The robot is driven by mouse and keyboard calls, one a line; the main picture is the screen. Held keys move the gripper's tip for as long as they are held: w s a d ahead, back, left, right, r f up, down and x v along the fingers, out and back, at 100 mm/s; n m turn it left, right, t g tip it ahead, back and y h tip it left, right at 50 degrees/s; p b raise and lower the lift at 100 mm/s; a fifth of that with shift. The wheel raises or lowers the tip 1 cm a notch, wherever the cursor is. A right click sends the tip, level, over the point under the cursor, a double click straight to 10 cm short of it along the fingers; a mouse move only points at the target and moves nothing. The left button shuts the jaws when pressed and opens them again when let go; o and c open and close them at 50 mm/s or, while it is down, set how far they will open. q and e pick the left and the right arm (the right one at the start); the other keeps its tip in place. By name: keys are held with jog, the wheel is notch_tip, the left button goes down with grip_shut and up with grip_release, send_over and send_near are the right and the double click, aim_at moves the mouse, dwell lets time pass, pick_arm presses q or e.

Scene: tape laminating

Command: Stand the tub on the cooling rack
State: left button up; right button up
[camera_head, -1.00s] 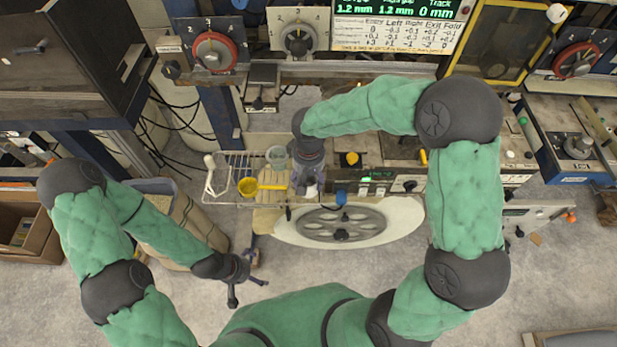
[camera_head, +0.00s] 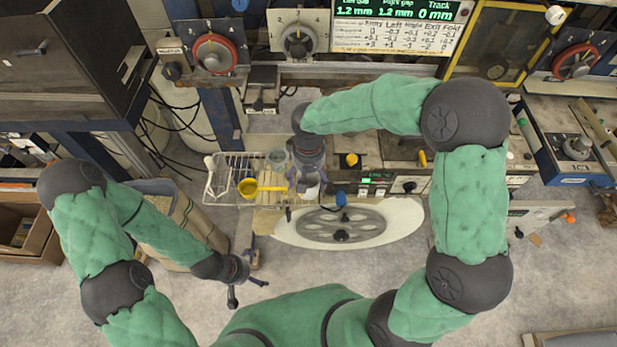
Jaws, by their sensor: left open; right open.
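A small grey-green round tub (camera_head: 277,157) stands at the back right of the wire cooling rack (camera_head: 222,190). My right gripper (camera_head: 306,186) is open and points down just right of the rack, to the front right of the tub and apart from it. A small white thing (camera_head: 313,193) shows under its fingers, mostly hidden; I cannot tell what it is. My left gripper (camera_head: 246,291) is open and empty, low in front of the bench.
A yellow ladle (camera_head: 262,187) and a white utensil (camera_head: 210,177) lie on the rack. A machine with a green display (camera_head: 378,178) stands to its right. Cables (camera_head: 175,125) hang behind left.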

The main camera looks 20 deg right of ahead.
notch_tip(320, 180, up, 10)
jog(key=p, duration=0.1)
jog(key=shift+r, duration=0.15)
dwell(0.4)
